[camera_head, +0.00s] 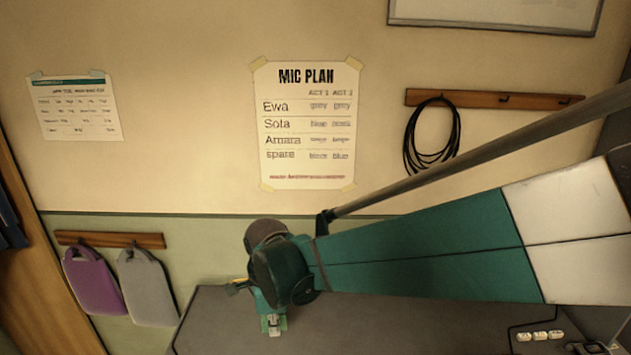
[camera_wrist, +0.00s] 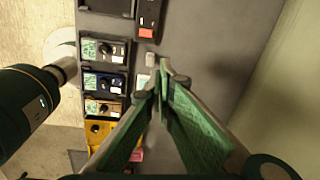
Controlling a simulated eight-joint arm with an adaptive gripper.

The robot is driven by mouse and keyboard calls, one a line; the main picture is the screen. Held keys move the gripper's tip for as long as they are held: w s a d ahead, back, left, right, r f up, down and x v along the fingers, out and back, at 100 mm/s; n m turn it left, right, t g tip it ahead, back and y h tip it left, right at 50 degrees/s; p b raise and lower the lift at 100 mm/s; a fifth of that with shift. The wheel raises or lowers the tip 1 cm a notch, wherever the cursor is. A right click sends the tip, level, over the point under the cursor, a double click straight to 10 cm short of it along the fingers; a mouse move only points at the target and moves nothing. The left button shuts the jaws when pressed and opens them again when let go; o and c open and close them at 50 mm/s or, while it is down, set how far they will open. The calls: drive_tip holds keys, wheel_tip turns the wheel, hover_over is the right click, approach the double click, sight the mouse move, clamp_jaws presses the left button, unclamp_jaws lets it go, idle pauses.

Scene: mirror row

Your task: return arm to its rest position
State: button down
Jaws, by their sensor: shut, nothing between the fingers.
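My arm reaches in from the right in the head view, a teal and white link ending in a dark joint. My gripper (camera_head: 272,326) hangs below that joint, over the dark grey tabletop (camera_head: 215,318). In the wrist view my gripper (camera_wrist: 164,75) shows its green-padded fingers meeting at the tips, with nothing between them. The fingers hide part of the surface below.
In the wrist view, several small packs, among them a blue one (camera_wrist: 103,82) and a yellow one (camera_wrist: 98,131), line up left of the fingers. The wall holds a mic plan sheet (camera_head: 307,125), a coiled black cable (camera_head: 407,150), and purple (camera_head: 92,283) and grey (camera_head: 147,288) bags.

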drive_tip(key=s+d+r+n+t, duration=0.15)
drive_tip(key=d+r+n, duration=0.25)
drive_tip(key=d, duration=0.4)
drive_tip(key=s+d+r+n+t, duration=0.1)
drive_tip(key=s+d+r+n, duration=0.2)
drive_tip(key=d, duration=0.6)
drive_tip(key=s+d+r+n+t, duration=0.1)
drive_tip(key=s+d+n, duration=0.2)
drive_tip(key=d, duration=0.4)
drive_tip(key=s+d+r+n+t, duration=0.2)
drive_tip(key=s+d+n, duration=0.2)
drive_tip(key=d+n, duration=0.2)
drive_tip(key=shift+s+d+r, duration=0.15)
drive_tip(key=shift+s+d, duration=0.15)
drive_tip(key=shift+d, duration=0.9)
drive_tip(key=shift+t, duration=0.25)
idle(0.5)
